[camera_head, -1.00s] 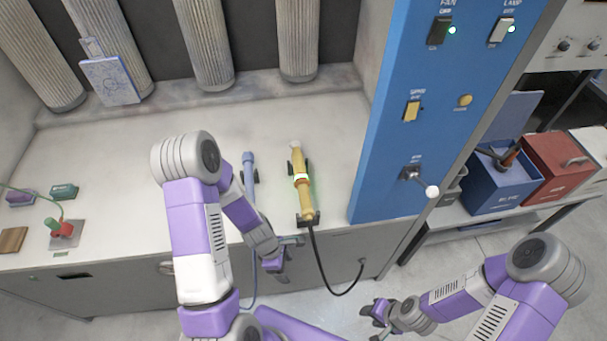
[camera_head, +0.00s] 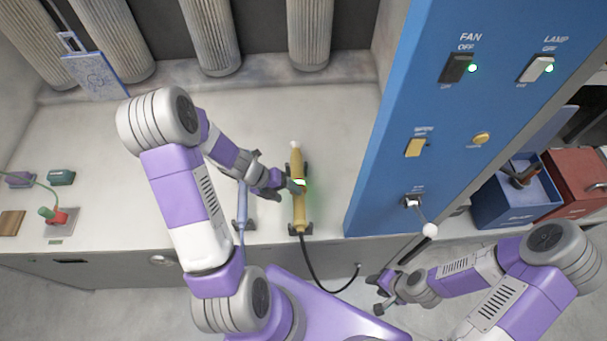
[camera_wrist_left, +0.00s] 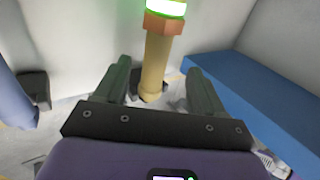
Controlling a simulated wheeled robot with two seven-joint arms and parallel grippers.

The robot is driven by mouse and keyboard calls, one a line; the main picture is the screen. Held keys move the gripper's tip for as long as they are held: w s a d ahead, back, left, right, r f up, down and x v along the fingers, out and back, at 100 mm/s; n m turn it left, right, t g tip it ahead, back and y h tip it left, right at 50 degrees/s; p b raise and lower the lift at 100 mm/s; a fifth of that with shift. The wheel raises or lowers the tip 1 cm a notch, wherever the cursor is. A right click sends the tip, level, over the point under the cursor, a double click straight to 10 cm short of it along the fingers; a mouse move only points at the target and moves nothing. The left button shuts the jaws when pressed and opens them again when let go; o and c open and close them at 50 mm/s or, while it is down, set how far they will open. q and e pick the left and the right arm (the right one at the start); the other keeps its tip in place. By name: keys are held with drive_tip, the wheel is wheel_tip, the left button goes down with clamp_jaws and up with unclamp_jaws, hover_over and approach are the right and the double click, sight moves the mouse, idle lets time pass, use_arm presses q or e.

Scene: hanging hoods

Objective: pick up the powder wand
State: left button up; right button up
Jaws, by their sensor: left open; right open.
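The powder wand (camera_head: 299,210) is a yellow tube with a glowing green ring and a white tip. It rests in dark holders on the bench, and a black hose runs from its near end. My left gripper (camera_head: 288,185) is open at the wand's left side, close to the ring. In the left wrist view the wand (camera_wrist_left: 155,60) shows between the two spread fingers of the left gripper (camera_wrist_left: 160,76), with gaps on both sides. My right gripper (camera_head: 377,293) is open and empty, low in front of the bench.
A blue wand (camera_head: 242,205) lies left of the powder wand, partly hidden by my left arm. A blue switch panel (camera_head: 400,175) stands to the right. Ribbed hoods (camera_head: 209,35) hang behind. A red-and-green tool (camera_head: 54,214) sits at the bench's left.

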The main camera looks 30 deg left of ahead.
use_arm(q)
drive_tip(key=x, duration=0.2)
drive_tip(key=b+x, duration=0.1)
drive_tip(key=x, duration=0.1)
drive_tip(key=b+x, duration=0.1)
drive_tip(key=x, duration=0.1)
drive_tip(key=shift+s+a+f, duration=0.1)
drive_tip(key=shift+s+a, duration=0.1)
drive_tip(key=shift+s, duration=0.1)
drive_tip(key=shift+w+d+f, duration=0.15)
drive_tip(key=shift+d+f, duration=0.05)
clamp_jaws()
wheel_tip(320, 180, up, 10)
drive_tip(key=p, duration=0.4)
drive_tip(key=shift+r+p, duration=0.15)
drive_tip(key=shift+p, duration=0.2)
wheel_tip(320, 180, up, 5)
drive_tip(key=p, duration=0.5)
hover_over(296, 200)
